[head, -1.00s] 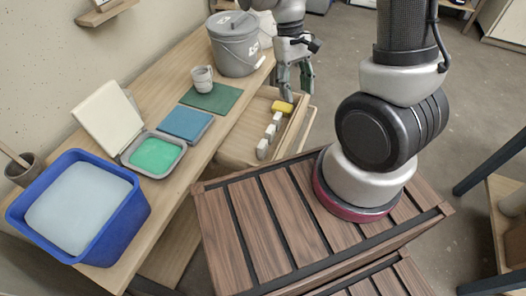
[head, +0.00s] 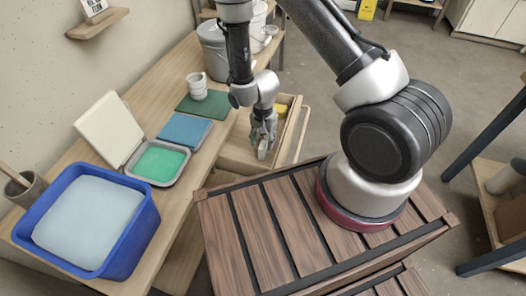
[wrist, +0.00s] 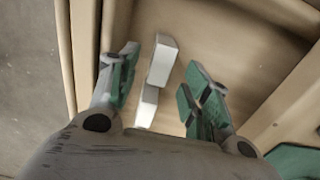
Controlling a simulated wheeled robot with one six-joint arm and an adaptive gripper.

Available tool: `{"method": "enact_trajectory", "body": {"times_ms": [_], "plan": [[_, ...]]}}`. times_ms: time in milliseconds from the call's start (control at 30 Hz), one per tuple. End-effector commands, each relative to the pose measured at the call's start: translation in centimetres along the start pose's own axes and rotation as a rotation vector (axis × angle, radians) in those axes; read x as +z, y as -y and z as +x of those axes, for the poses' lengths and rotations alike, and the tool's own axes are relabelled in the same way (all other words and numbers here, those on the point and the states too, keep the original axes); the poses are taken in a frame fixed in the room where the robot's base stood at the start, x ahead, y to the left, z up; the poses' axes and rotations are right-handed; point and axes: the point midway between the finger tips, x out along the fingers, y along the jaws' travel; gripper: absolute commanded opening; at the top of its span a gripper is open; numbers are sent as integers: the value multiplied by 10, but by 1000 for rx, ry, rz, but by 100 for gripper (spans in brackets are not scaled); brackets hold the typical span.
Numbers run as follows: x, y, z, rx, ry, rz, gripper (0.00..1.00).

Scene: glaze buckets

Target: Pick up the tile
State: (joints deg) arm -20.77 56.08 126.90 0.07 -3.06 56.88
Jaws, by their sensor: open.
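Two white oblong blocks, the only tile-like pieces here, lie end to end in the open drawer. In the wrist view the farther one (wrist: 162,60) and the nearer one (wrist: 147,106) lie between my open fingers, with the nearer one's bottom end cut off by my gripper's body. My gripper (wrist: 160,75) is open, its green-padded fingers either side of the blocks; no contact shows. In the head view my gripper (head: 262,146) points down into the drawer, and a pale block (head: 262,154) shows partly behind the fingers. I cannot tell which block is the tile.
The wooden drawer (head: 298,122) has raised walls close around my gripper. A yellow piece (head: 281,108) lies at its far end.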

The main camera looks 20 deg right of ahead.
Motion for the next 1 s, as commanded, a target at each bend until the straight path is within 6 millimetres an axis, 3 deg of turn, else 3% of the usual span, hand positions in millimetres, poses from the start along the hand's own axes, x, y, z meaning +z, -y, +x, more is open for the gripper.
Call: {"method": "enact_trajectory", "body": {"times_ms": [400,700,733,1000], "plan": [[6,-1,59,2,1,-2,48],[6,0,66,1,1,-3,48],[6,0,66,1,1,-3,46],[6,0,66,1,1,-3,0]]}}
